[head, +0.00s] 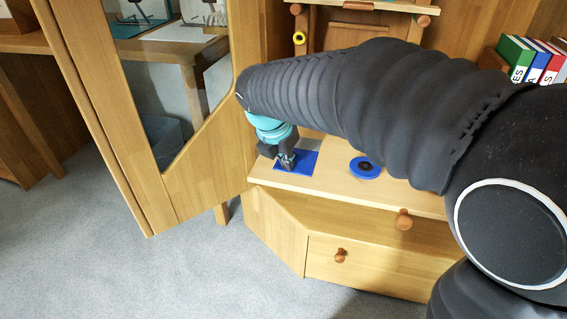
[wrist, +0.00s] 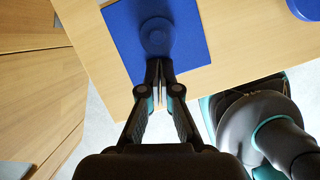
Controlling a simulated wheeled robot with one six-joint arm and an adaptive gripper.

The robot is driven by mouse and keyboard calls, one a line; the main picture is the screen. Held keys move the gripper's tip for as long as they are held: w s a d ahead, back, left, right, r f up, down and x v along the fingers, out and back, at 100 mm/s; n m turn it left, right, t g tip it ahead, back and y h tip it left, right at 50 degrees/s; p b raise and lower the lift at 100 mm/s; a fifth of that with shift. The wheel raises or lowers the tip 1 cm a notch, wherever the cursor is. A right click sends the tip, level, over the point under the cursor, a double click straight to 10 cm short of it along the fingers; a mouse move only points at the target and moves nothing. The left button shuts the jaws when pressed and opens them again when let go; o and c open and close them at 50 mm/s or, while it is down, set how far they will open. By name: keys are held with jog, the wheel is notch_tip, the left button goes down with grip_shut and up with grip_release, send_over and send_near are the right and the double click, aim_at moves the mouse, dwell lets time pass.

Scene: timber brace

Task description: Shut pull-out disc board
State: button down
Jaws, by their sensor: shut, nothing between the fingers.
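The pull-out disc board (head: 338,190) is a pale wooden board that sticks out from the cabinet above a drawer. A round wooden knob (head: 404,219) is on its front edge. A blue square (head: 310,157) lies on its left part, and a blue disc (head: 365,168) with a dark centre lies to the right. In the wrist view the blue square (wrist: 190,55) bears a round blue shape. My gripper (head: 287,163) is shut and empty, fingers pointing down over the blue square near the board's front edge. It also shows in the wrist view (wrist: 158,75). I cannot tell whether it touches.
A drawer (head: 375,268) with a wooden knob sits below the board. A wooden door (head: 205,140) with a glass pane stands open at the left. Several books (head: 535,60) stand at the upper right. Grey carpet (head: 150,270) lies free at the front left.

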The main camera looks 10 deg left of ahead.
aim_at(303, 135)
jog(key=shift+w+r+p, duration=0.15)
jog(key=shift+w+p, duration=0.1)
jog(key=shift+p, duration=0.05)
jog(key=w+p, duration=0.4)
jog(key=w, duration=0.2)
jog(key=w+p, duration=0.4)
jog(key=w, duration=0.2)
jog(key=shift+d+r+p, duration=0.1)
jog(key=shift+d+p, duration=0.1)
jog(key=shift+p, duration=0.15)
jog(key=shift+w+f, duration=0.25)
jog(key=shift+w, duration=0.35)
